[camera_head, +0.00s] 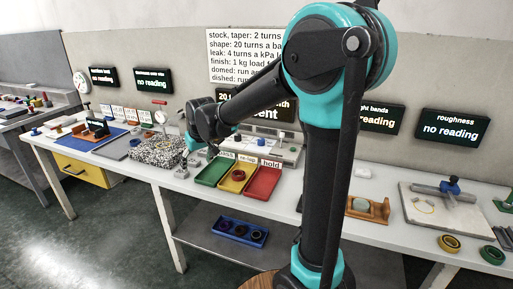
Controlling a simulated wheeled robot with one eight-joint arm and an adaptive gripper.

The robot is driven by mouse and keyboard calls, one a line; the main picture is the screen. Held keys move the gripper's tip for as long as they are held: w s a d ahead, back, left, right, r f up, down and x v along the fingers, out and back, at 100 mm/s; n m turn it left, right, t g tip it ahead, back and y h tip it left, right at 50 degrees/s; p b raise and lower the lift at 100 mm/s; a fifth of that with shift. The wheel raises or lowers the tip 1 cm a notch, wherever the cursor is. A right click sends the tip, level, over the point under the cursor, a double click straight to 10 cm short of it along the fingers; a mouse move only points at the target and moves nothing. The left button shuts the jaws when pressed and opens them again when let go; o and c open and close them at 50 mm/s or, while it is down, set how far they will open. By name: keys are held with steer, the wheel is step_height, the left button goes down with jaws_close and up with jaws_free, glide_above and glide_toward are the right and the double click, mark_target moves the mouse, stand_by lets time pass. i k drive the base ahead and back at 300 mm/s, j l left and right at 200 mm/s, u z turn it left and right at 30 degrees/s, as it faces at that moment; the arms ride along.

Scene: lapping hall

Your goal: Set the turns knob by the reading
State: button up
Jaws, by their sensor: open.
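My gripper (187,158) is small in the head view, with its jaws open and empty, pointing down beside the right edge of a speckled stone block (150,153). I cannot pick out a knob marked for turns; it may be too small or hidden behind my arm. A wall notice (240,50) reads "stock, taper: 2 turns", with more lines partly covered by my arm. A dark screen (262,108) below it starts with "20" and is mostly hidden. Screens at the left (103,78), the middle left (153,80) and the right (452,125) read "no reading".
Green (205,181), yellow (228,188) and red (253,194) trays line the bench front. A wooden holder (369,211), a pale plate (420,218) with a blue-knobbed bar, and rings (450,243) lie right. A blue bin (240,239) is on the lower shelf.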

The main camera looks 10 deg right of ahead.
mark_target(238, 137)
steer(key=i+j+z, duration=0.2)
steer(key=i+j, duration=0.2)
steer(key=i+j+z, duration=0.15)
steer(key=i+j, duration=0.25)
steer(key=j, duration=0.1)
